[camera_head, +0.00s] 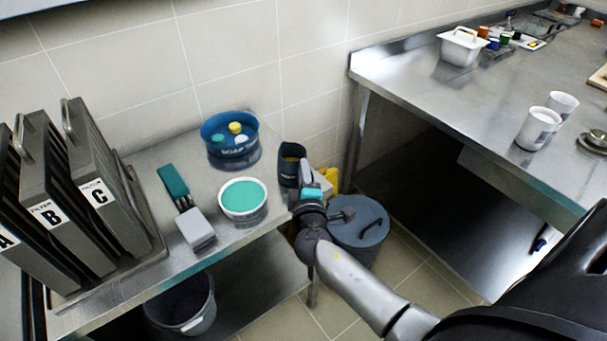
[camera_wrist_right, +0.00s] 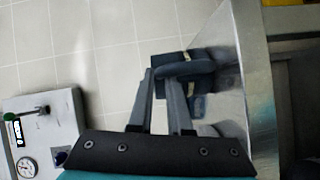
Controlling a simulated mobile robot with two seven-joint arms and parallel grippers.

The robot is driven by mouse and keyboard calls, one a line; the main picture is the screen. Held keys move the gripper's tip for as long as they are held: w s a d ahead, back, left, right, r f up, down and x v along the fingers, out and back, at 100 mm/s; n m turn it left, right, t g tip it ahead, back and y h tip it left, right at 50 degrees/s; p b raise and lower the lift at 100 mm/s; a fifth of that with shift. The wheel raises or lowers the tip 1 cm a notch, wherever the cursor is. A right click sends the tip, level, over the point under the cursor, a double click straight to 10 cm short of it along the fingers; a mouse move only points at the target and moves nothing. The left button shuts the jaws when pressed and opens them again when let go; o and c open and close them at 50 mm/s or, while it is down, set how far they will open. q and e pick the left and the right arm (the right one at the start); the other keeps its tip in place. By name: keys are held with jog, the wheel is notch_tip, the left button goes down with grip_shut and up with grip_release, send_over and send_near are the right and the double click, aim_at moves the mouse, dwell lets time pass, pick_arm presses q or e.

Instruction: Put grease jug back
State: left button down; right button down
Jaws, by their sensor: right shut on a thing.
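The grease jug (camera_head: 290,158) is dark blue-grey and upright, with some yellow showing at its open top. It is at the right end of the left steel table, by the wall. I cannot tell whether its base touches the tabletop. My right gripper (camera_head: 306,176) reaches it from the front right and is shut on it. In the right wrist view the fingers of my right gripper (camera_wrist_right: 172,84) close on the dark handle of the grease jug (camera_wrist_right: 188,68). The jug's lower part is hidden. My left gripper is not in view.
The left table (camera_head: 150,285) holds a blue soap tub (camera_head: 230,150), a white tub of green stuff (camera_head: 242,209), a green-handled brush (camera_head: 186,205) and a filter rack (camera_head: 120,280). A lidded grey bin (camera_head: 365,235) stands on the floor. Cups (camera_head: 538,130) stand on the right counter (camera_head: 440,95).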

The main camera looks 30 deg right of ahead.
jog(key=shift+r, duration=0.15)
jog(key=c, duration=1.3)
grip_release()
jog(key=shift+f, duration=0.3)
jog(key=o, duration=0.5)
jog(key=shift+r, duration=0.1)
jog(key=shift+c, duration=0.2)
jog(key=shift+r, duration=0.25)
jog(key=v, duration=1.2)
jog(key=shift+f, duration=0.1)
